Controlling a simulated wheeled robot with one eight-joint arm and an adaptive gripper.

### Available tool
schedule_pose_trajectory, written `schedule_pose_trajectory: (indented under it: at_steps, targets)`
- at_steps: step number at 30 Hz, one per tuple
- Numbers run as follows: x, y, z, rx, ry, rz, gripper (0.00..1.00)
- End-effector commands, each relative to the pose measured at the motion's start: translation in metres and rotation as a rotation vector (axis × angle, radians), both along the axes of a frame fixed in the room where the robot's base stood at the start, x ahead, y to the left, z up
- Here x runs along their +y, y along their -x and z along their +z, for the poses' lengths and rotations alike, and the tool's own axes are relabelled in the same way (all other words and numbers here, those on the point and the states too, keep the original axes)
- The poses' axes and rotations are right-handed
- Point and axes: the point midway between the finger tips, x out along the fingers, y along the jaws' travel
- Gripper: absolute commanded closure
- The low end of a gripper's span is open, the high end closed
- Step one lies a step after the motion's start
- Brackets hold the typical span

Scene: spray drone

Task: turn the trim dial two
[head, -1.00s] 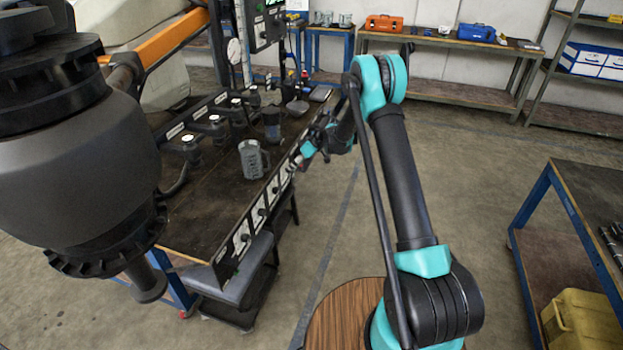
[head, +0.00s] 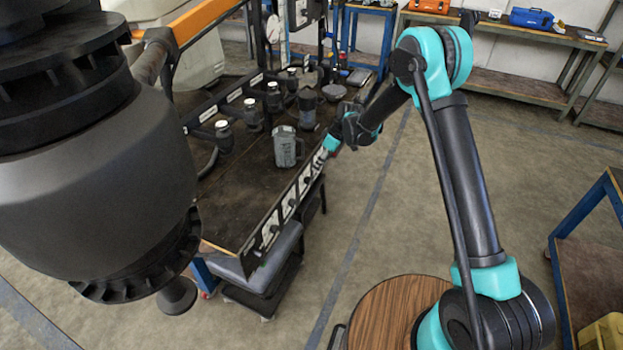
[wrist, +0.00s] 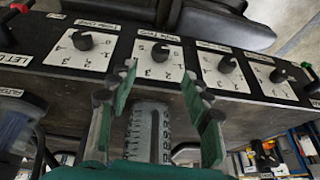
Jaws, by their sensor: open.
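A row of black knobs on white numbered plates runs along the dark panel (head: 250,262) at the table's edge. In the wrist view a dial (wrist: 160,51) stands just beyond and between my fingertips, one dial (wrist: 82,41) is to its left, and two more dials (wrist: 227,63) (wrist: 278,75) are to its right. The labels are too blurred to tell which is trim dial two. My gripper (wrist: 160,76) is open, its fingers spread; contact with the knob cannot be told. In the head view my gripper (head: 325,152) is at the panel's far part.
Several valve-like fittings (head: 250,115) line the table.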

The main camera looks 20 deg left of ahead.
Motion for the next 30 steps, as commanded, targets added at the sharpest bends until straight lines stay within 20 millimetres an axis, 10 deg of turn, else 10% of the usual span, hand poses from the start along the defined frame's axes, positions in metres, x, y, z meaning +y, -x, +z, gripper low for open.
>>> schedule_pose_trajectory:
  at_steps: [15, 30]
  targets:
    - [0.036, 0.003, -0.085, 0.001, 0.000, 0.000, 0.51]
    - [0.040, 0.003, -0.097, 0.001, 0.000, -0.001, 0.52]
